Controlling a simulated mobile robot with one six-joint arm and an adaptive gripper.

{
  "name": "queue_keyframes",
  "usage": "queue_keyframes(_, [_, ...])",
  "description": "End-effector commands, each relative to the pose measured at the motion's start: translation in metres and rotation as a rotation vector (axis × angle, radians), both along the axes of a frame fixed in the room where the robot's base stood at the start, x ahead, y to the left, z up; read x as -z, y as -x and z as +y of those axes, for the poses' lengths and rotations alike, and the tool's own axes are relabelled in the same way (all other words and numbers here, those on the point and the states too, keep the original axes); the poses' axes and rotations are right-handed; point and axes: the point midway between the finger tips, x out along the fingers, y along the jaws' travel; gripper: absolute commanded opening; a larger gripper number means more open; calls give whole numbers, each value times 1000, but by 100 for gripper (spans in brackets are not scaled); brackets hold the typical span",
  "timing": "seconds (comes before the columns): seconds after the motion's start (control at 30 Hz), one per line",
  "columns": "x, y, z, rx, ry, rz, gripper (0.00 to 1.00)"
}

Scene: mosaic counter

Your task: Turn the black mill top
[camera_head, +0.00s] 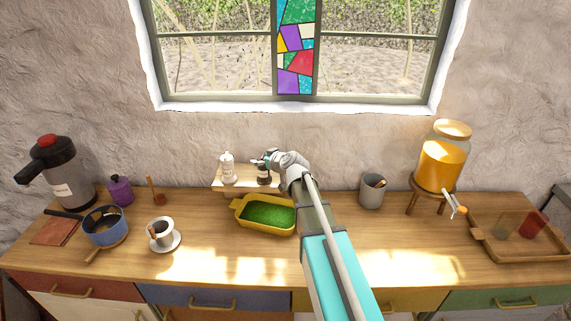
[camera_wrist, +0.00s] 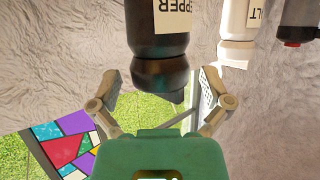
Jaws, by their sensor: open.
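The black pepper mill (camera_head: 264,177) stands on a small wooden riser (camera_head: 246,187) at the back of the counter. In the upside-down wrist view, the mill body (camera_wrist: 152,20) has a pale label reading PEPPER, and its rounded black top (camera_wrist: 160,76) is in full sight. My gripper (camera_wrist: 160,80) is open, with one finger on each side of the black top and a visible gap on both sides. In the head view, my gripper (camera_head: 266,161) reaches the mill from the right and partly covers its top.
A white salt mill (camera_head: 227,168) stands on the riser left of the pepper mill. A yellow dish with green filling (camera_head: 240,217) sits just in front. A grey cup (camera_head: 371,191) and a juice dispenser (camera_head: 441,165) stand to the right. The wall and window are close behind.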

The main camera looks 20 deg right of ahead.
Motion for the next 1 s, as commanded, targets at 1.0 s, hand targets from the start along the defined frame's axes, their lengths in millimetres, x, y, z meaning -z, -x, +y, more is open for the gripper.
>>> queue_keyframes(1.0, [-51, 113, -44, -12, 0, 1, 98])
